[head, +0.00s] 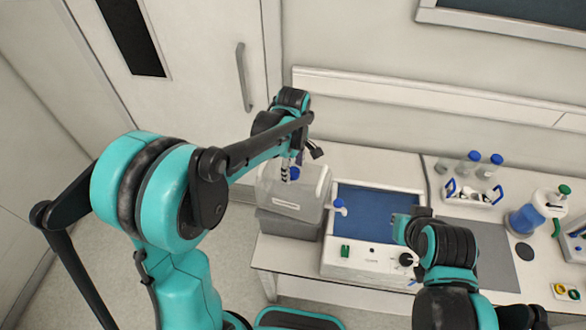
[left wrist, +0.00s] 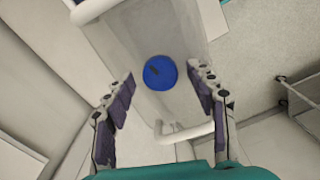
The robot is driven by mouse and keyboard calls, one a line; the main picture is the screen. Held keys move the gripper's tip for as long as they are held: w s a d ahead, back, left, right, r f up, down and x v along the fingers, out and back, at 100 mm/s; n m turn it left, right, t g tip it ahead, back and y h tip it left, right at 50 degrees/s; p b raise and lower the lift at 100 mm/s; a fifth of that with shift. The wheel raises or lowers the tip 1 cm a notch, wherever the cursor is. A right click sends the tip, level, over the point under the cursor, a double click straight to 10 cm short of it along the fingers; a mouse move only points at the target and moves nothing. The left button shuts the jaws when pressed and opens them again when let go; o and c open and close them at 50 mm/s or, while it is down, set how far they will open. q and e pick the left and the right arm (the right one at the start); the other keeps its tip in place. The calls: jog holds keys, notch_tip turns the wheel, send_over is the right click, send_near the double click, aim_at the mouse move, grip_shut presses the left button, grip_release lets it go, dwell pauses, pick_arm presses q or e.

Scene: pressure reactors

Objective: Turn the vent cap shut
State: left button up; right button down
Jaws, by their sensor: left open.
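A round blue cap (head: 294,173) sits on top of a translucent white container (head: 308,190) on the left of the bench. In the left wrist view the blue cap (left wrist: 160,73) has a dark mark on its face and lies between and just beyond the fingertips. My left gripper (head: 291,165) points down over the container with its fingers open on either side of the cap; I see gaps on both sides. My right arm (head: 448,250) reaches over the bench at the right; its fingers cannot be made out.
A caddy (head: 470,192), blue-capped bottles (head: 472,162) and a blue-filled bottle (head: 526,218) stand farther right. A wall is behind.

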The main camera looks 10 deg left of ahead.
pick_arm(q)
jog(key=shift+f, duration=0.1)
jog(key=c, duration=1.2)
jog(key=shift+o, duration=0.2)
jog(key=shift+m, duration=0.4)
jog(key=m+b, duration=0.1)
jog(key=m, duration=0.2)
jog(key=shift+m, duration=0.4)
jog(key=m+b, duration=0.1)
jog(key=m, duration=0.9)
jog(key=shift+m+b, duration=0.4)
jog(key=m, duration=0.5)
jog(key=shift+m, duration=0.3)
